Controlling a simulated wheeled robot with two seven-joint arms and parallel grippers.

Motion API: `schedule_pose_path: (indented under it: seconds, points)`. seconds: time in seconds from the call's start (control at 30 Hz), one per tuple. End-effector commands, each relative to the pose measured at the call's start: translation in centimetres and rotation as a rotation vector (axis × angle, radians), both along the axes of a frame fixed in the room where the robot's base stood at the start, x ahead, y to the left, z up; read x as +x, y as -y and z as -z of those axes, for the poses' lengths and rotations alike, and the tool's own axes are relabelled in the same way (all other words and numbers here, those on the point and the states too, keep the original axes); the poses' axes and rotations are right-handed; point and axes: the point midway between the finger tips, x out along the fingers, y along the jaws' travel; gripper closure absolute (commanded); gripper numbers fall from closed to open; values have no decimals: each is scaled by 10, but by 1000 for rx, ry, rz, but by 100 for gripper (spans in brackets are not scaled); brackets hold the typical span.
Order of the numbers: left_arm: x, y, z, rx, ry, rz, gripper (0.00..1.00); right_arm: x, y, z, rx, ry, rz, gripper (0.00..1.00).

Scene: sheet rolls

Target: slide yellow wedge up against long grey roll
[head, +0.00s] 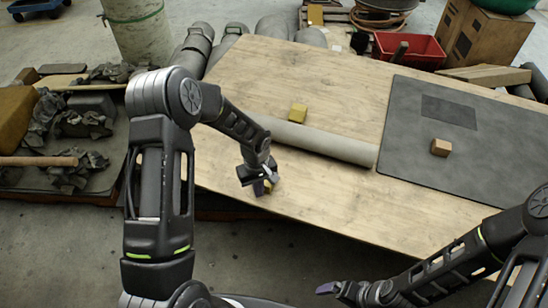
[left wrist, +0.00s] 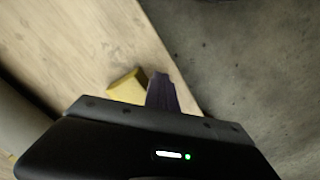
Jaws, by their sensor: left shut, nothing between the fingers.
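The long grey roll (head: 330,143) lies across the wooden table, and part of it shows at the left of the left wrist view (left wrist: 18,125). A yellow wedge (head: 268,186) is on the near side of the roll, by the table's front edge, partly hidden by my left gripper (head: 262,187). In the left wrist view the yellow wedge (left wrist: 126,88) is beside the dark purple finger of the left gripper (left wrist: 162,92), on the wood. There is a gap between wedge and roll. My left gripper is shut and empty. My right gripper (head: 328,288) is off the table, its opening unclear.
A second yellow block (head: 298,113) sits just behind the roll. A dark mat (head: 415,165) with a small tan block (head: 441,147) lies at the right. A red bin (head: 410,50) stands behind the table. The wood between wedge and roll looks clear.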

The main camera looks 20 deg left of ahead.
Motion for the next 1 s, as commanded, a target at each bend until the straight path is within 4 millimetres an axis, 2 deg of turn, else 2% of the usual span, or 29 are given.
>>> schedule_pose_path:
  seconds: [1.0]
  points:
    - [25, 1, 1, -1, -1, 1, 100, 0, 0, 11, 0, 1, 0, 0]
